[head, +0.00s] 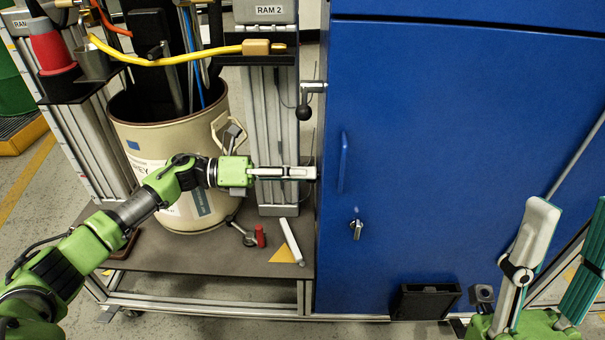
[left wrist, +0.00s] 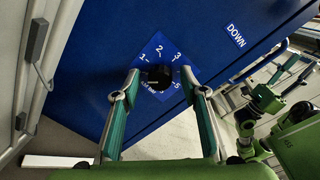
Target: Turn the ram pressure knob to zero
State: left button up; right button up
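The black knob (left wrist: 158,77) sits on a blue dial plate (left wrist: 159,53) with white numbers on the blue cabinet's side. A pale mark shows on the knob's left part, but I cannot tell which number it points at. My left gripper (head: 308,173) reaches the cabinet's left side in the head view, where the knob is hidden. In the left wrist view its fingers are apart, one on each side of the knob, with a gap visible. I cannot tell whether the fingertips touch the plate. My right gripper (head: 562,235) is open and empty at the lower right in the head view.
The blue cabinet (head: 440,130) fills the right of the head view. A beige drum (head: 160,140) and the RAM 2 column (head: 270,110) stand left of it. A lever (head: 306,105) juts out above my left gripper. A DOWN label (left wrist: 235,35) is near the dial.

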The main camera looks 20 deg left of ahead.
pick_arm(q)
jog(key=v, duration=0.7)
jog(key=shift+s+a, duration=0.1)
jog(key=shift+s, duration=0.05)
dwell(0.3)
